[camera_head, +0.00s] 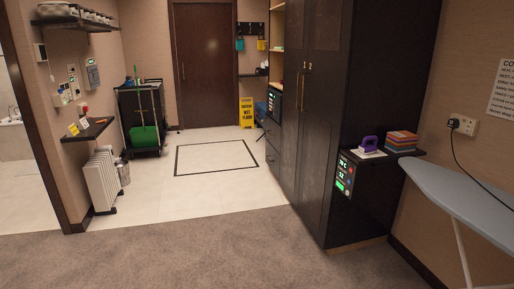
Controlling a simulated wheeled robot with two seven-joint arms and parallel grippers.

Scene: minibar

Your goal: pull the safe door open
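No open safe door shows. A small dark front with a lit keypad panel (273,104) sits in the open bay of the tall dark wardrobe (308,90), and it may be the safe. It is small, and its door edge and handle cannot be made out. A second lit control panel (346,175) with green digits is on a low black cabinet (375,200) at the right. Its door looks shut. Neither of my grippers is in view.
An ironing board (465,190) stands at the right. A yellow wet-floor sign (246,112), a cleaning cart (143,115) and a white radiator (101,180) stand further off. The carpet (190,250) and pale tiles in front are clear.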

